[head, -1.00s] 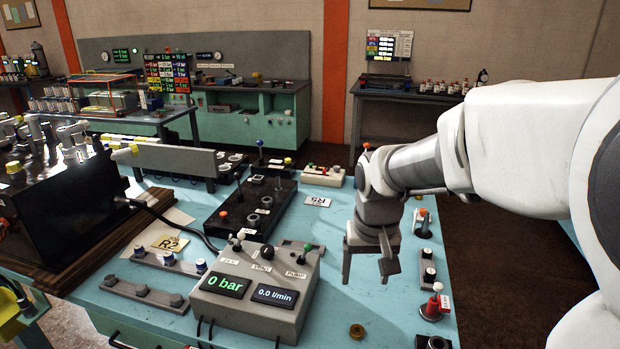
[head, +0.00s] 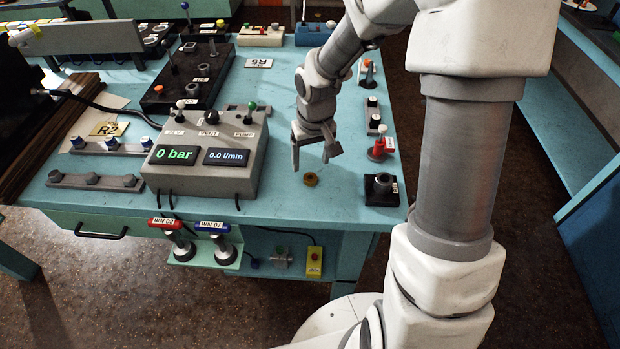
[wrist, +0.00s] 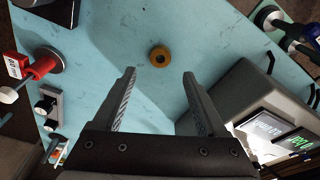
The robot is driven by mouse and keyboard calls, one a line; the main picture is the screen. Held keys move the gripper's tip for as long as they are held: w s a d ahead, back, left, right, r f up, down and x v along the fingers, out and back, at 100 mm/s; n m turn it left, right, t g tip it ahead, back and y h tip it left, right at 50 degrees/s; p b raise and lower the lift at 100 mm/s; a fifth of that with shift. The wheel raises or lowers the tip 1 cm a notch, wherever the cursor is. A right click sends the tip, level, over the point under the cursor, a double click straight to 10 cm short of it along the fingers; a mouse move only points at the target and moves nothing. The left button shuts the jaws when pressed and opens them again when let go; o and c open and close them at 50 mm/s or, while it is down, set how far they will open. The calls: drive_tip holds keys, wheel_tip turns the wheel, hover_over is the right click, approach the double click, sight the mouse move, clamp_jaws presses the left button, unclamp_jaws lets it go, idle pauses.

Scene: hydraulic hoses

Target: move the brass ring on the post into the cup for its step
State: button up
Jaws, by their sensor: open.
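A small brass ring (head: 310,179) with a dark centre sits at the front right of the blue bench. No tall post shows through it. It also shows in the wrist view (wrist: 160,57), beyond and between my fingertips. My gripper (head: 312,155) is open and empty above the bench, just behind the ring in the head view and apart from it. Both fingers show in the wrist view (wrist: 159,76). A black block with a grey round fitting (head: 382,184) stands to the ring's right. I cannot tell which holder is the step's cup.
A grey control box (head: 205,165) with levers and displays stands left of the ring. A red-handled fitting (head: 377,150) and small black blocks line the right edge. A black board (head: 180,85) lies behind. The bench around the ring is clear.

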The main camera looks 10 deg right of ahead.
sight(311, 173)
drive_tip(key=shift+w+f, duration=0.1)
drive_tip(key=shift+f, duration=2.55)
clamp_jaws()
